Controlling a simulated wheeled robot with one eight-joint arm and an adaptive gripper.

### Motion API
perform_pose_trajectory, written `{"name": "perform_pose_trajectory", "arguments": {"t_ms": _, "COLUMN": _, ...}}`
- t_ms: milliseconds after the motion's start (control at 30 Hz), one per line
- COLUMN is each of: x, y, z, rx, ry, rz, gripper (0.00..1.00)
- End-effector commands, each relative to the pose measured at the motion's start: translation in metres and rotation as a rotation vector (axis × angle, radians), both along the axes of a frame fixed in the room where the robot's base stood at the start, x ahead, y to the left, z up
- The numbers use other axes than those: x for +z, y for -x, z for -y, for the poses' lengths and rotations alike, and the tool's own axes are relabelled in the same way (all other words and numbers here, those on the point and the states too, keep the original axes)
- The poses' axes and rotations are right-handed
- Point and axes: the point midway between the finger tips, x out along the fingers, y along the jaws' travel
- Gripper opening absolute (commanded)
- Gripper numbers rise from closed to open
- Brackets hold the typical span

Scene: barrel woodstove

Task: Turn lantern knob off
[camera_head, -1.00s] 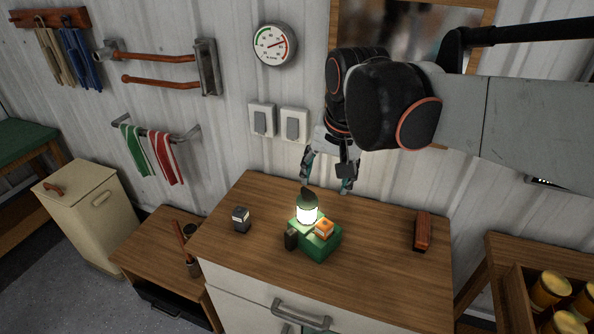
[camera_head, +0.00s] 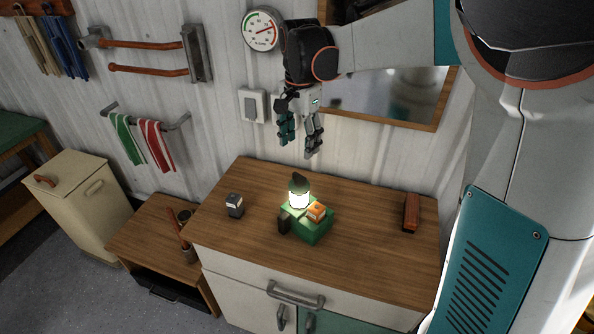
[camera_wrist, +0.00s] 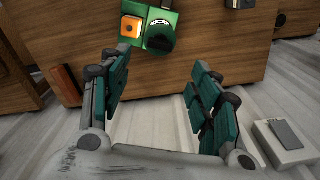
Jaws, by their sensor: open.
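The lit lantern (camera_head: 299,197) stands on a green base (camera_head: 316,231) on the wooden cabinet top. An orange block-like part (camera_head: 316,210) sits on the base to the right of the glowing glass, and a dark part (camera_head: 284,223) is at its left front. In the wrist view the green base (camera_wrist: 158,40) and orange part (camera_wrist: 132,26) show at the top, beyond the fingers, with the lantern's dark cap (camera_wrist: 161,38) beside them. My gripper (camera_head: 299,150) is open and empty, above and behind the lantern near the wall, fingers pointing down. I cannot tell which part is the knob.
A small dark box (camera_head: 234,205) stands left of the lantern, and a reddish-brown object (camera_head: 411,212) lies to the right. Bare cabinet top (camera_head: 362,225) lies between. Behind are a wall switch (camera_head: 251,106), a gauge (camera_head: 262,30) and a framed mirror (camera_head: 385,95).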

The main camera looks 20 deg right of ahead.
Motion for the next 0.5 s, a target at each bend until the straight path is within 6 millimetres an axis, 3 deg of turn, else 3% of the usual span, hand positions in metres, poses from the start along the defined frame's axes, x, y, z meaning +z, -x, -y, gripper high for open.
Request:
{"name": "perform_pose_trajectory", "arguments": {"t_ms": 300, "x": -0.066, "y": 0.000, "z": 0.000, "rx": 0.001, "ry": -0.001, "rz": 0.001, "gripper": 0.57}}
{"name": "perform_pose_trajectory", "arguments": {"t_ms": 500, "x": -0.095, "y": 0.000, "z": 0.000, "rx": 0.001, "ry": 0.000, "rz": 0.001, "gripper": 0.57}}
